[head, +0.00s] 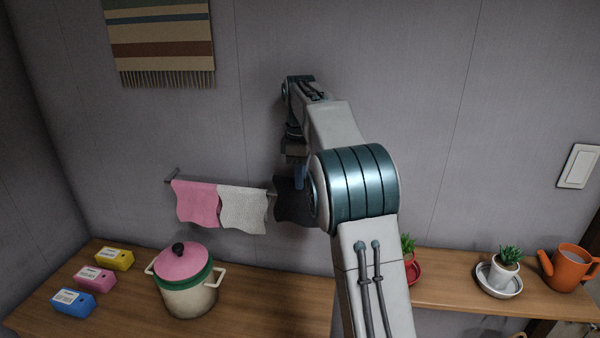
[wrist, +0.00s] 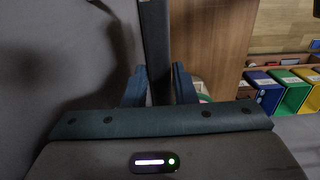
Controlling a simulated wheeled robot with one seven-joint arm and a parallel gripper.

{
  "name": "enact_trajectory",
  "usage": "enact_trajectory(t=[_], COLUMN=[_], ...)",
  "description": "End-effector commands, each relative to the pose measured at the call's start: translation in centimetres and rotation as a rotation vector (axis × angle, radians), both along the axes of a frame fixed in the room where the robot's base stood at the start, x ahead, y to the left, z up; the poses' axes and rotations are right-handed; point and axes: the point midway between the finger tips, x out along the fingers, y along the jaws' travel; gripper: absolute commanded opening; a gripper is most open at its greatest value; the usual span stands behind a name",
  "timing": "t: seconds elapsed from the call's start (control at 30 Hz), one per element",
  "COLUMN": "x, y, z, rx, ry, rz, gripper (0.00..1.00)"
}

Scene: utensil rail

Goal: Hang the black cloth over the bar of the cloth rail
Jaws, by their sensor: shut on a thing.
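The black cloth (head: 290,203) hangs just right of the white cloth in the head view, with its right part hidden behind my arm. My gripper (head: 299,178) is above it, shut on its upper part. In the wrist view the black cloth (wrist: 156,45) is a dark strip between the two blue fingers of my gripper (wrist: 160,80). The cloth rail (head: 172,181) is on the wall, its bar mostly covered by cloths. The black cloth is near the bar's right end; I cannot tell whether it touches the bar.
A pink cloth (head: 197,203) and a white cloth (head: 243,209) hang on the rail. Below are a pot with a pink lid (head: 184,280) and yellow (head: 114,258), pink (head: 86,278) and blue (head: 73,302) boxes. An orange watering can (head: 569,268) stands right.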

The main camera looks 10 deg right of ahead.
Motion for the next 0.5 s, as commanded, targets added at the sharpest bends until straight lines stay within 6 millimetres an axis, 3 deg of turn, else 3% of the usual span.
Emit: enact_trajectory(t=[0.5], x=[0.0], y=[0.0], z=[-3.6], rx=[0.000], ry=[0.000], rz=[-0.001], gripper=[0.06])
